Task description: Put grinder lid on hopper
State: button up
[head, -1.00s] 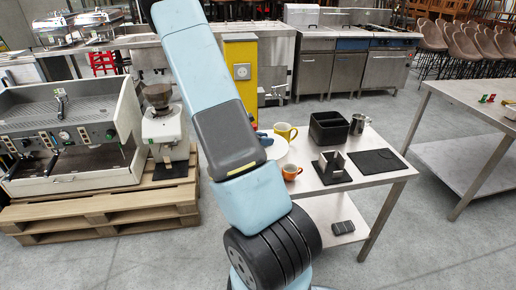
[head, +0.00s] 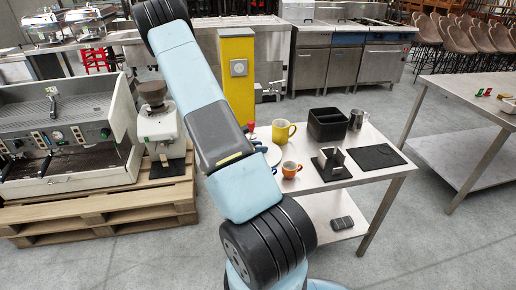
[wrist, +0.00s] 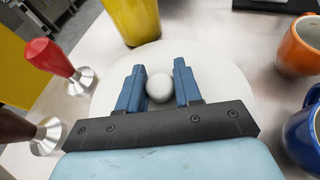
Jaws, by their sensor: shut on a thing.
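The grinder lid (wrist: 215,80) is a pale, flat disc with a round white knob (wrist: 160,88) in the wrist view. My gripper (wrist: 160,75) has its two blue fingers shut on this knob, one on each side. In the head view the lid (head: 273,156) shows only in part on or just over the steel table, behind my arm; I cannot tell whether it touches the table. The brownish hopper (head: 153,93) tops the white grinder (head: 160,128) on the pallet, left of my arm.
Around the lid stand a yellow mug (head: 282,131), an orange cup (head: 290,169), a blue cup (wrist: 302,137), a red-handled tamper (wrist: 50,57) and a dark-handled tamper (wrist: 25,130). A black box (head: 327,124) is farther right. A yellow post (head: 238,85) rises behind.

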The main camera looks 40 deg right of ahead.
jog(key=o, duration=1.1)
